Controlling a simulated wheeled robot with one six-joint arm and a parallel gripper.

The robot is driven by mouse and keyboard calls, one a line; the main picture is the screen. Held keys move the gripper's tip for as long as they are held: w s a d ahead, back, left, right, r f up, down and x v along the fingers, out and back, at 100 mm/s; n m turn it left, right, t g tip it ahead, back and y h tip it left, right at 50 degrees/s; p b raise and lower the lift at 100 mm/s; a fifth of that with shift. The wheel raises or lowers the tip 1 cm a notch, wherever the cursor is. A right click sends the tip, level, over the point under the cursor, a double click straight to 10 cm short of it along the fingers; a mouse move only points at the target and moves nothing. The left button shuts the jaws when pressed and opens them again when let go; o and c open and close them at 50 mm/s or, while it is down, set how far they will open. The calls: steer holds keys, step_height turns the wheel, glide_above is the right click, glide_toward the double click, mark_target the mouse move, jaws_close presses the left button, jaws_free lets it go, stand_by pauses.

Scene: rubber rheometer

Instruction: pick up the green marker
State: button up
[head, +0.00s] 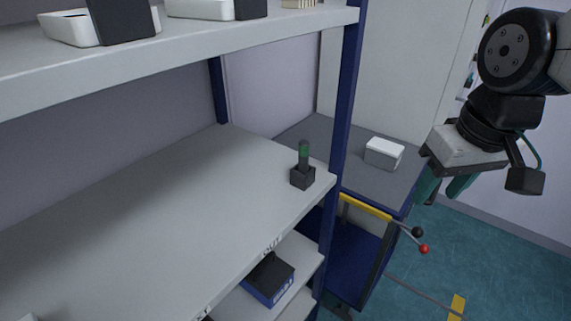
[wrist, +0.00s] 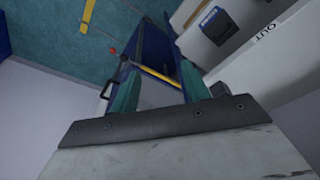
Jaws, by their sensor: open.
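The green marker (head: 303,151) stands upright in a small dark square holder (head: 302,178). The holder is on the grey shelf (head: 170,200) near its right front corner, beside the blue post. My gripper (head: 444,188) is in the air to the right of the shelf, well apart from the marker, with its teal fingers pointing down. In the wrist view the two teal fingers (wrist: 160,92) are spread with nothing between them. The marker does not show in the wrist view.
A blue rack post (head: 342,110) rises just right of the holder. An upper shelf (head: 200,62) overhangs with white and dark boxes. A white box (head: 383,153) sits on a grey top behind. A blue cart with a yellow bar (head: 366,207) stands below. The shelf's middle is clear.

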steer(key=w+a+n+y, duration=0.1)
steer(key=w+a+n, duration=0.1)
steer(key=w+a, duration=0.6)
steer(key=n+t+y, duration=0.1)
steer(key=n, duration=0.2)
glide_toward(307, 149)
steer(key=d+x, duration=0.1)
steer(key=x, duration=0.9)
steer(key=a+x, duration=0.1)
steer(key=x, duration=0.1)
steer(key=shift+w, duration=0.1)
steer(key=shift+w+a+f, duration=0.1)
steer(key=shift+w+f, duration=0.1)
steer(key=shift+f, duration=0.2)
jaws_close()
